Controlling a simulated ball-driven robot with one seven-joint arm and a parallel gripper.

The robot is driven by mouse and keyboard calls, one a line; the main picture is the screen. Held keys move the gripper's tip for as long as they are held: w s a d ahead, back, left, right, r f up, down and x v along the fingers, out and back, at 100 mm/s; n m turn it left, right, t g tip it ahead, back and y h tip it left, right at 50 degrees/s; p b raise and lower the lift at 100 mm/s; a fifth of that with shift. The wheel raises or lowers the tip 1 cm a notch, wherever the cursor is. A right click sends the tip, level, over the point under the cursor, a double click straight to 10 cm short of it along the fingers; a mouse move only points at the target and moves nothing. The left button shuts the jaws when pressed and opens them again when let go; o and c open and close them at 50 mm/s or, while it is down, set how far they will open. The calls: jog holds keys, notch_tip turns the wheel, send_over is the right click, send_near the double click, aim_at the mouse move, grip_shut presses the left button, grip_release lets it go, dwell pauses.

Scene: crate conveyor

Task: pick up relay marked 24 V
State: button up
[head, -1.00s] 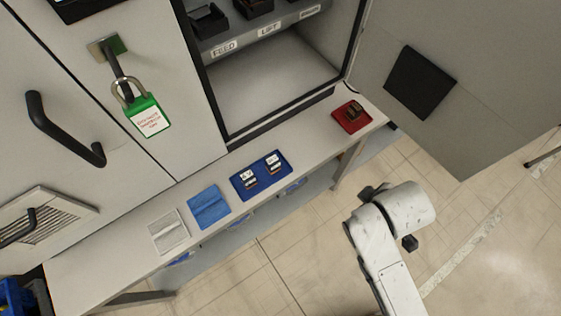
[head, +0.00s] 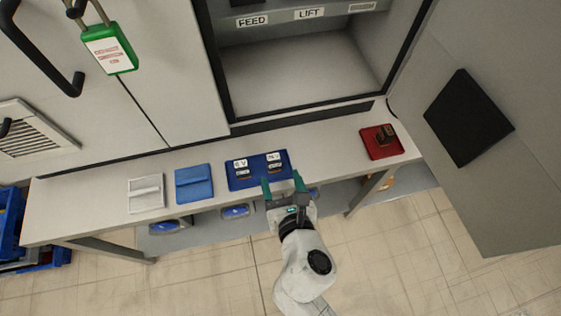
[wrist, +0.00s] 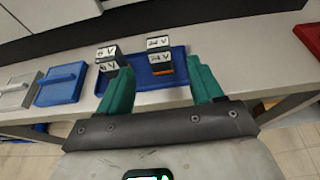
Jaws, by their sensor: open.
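The relay marked 24 V (wrist: 159,56) stands on the right part of a blue tray (wrist: 180,73) in the wrist view. In the head view the same relay (head: 274,163) has a white label too small to read surely. A second relay (wrist: 108,61), its label ending in V and seeming to read 6 V, stands to its left on the tray; it also shows in the head view (head: 241,168). My gripper (head: 283,183) is open and empty at the tray's front edge. In the wrist view the 24 V relay shows between the green fingers, farther off and not touched.
A red tray (head: 368,147) with a dark brown part is at the shelf's right end. A blue case (head: 194,184) and a grey case (head: 146,193) lie left. An open cabinet (head: 300,70) is behind; its door (head: 500,200) stands at right.

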aim_at(272, 153)
jog(key=x, duration=0.5)
jog(key=shift+r+b+x, duration=0.15)
jog(key=shift+b+x, duration=0.15)
jog(key=shift+x, duration=1)
jog(key=shift+r+b+x, duration=0.2)
jog(key=shift+b+x, duration=0.05)
jog(key=shift+x, duration=1.05)
jog(key=shift+w+a, duration=0.1)
jog(key=shift+c, duration=0.5)
jog(key=c, duration=1)
jog(key=shift+r, duration=0.1)
